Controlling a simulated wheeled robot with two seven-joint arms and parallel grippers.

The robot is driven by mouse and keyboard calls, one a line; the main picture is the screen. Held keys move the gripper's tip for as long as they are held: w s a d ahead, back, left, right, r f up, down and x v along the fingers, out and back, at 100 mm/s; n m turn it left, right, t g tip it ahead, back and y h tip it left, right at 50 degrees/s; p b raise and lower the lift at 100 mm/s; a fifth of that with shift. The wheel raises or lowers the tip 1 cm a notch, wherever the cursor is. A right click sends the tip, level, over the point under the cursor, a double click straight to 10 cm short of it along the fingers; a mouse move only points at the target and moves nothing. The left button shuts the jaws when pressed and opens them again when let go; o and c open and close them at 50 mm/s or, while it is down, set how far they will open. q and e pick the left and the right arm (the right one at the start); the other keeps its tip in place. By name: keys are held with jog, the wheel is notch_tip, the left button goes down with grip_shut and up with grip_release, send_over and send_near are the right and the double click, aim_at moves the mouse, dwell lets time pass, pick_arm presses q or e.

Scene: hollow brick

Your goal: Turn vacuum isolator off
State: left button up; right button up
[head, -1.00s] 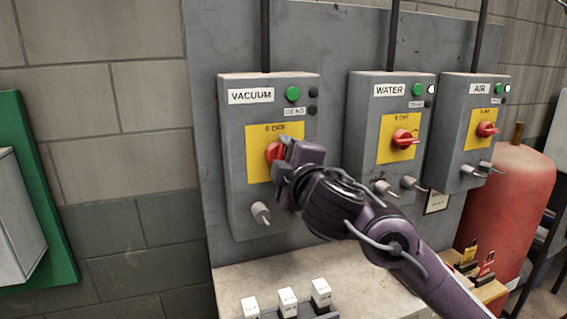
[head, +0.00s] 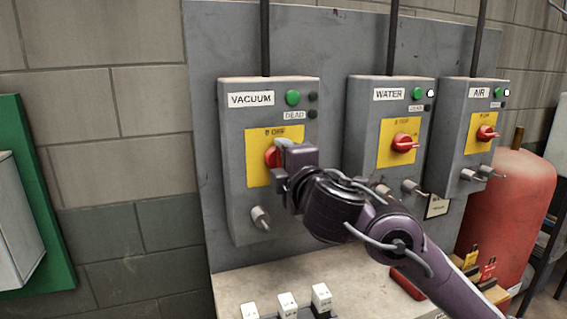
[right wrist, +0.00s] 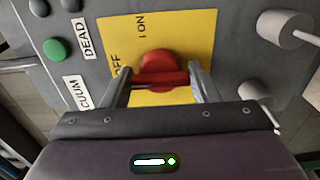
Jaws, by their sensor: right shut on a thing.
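The vacuum isolator is a grey box (head: 236,165) labelled VACUUM at the left of the wall panel. Its red rotary knob (head: 270,157) sits on a yellow plate (head: 256,178), partly hidden by my right gripper (head: 281,158). In the right wrist view the knob (right wrist: 160,68) and its red handle bar lie between the two fingers of my right gripper (right wrist: 163,80), which is shut on the knob. OFF and I ON marks show on the plate (right wrist: 188,30). The two small lamps right of the VACUUM label look dark. My left gripper is not in view.
The water isolator (head: 360,130) and air isolator (head: 455,150) stand to the right with similar red knobs; each has a bright white lamp. Metal pegs stick out below the plates. A bench (head: 232,284) with white-topped blocks is below. A red tank (head: 515,205) is at right.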

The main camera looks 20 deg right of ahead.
jog(key=o, duration=0.7)
jog(key=s+p, duration=0.1)
jog(key=s, duration=0.6)
jog(key=shift+s+d+p, duration=0.15)
jog(key=shift+s+p, duration=0.15)
jog(key=shift+s, duration=0.1)
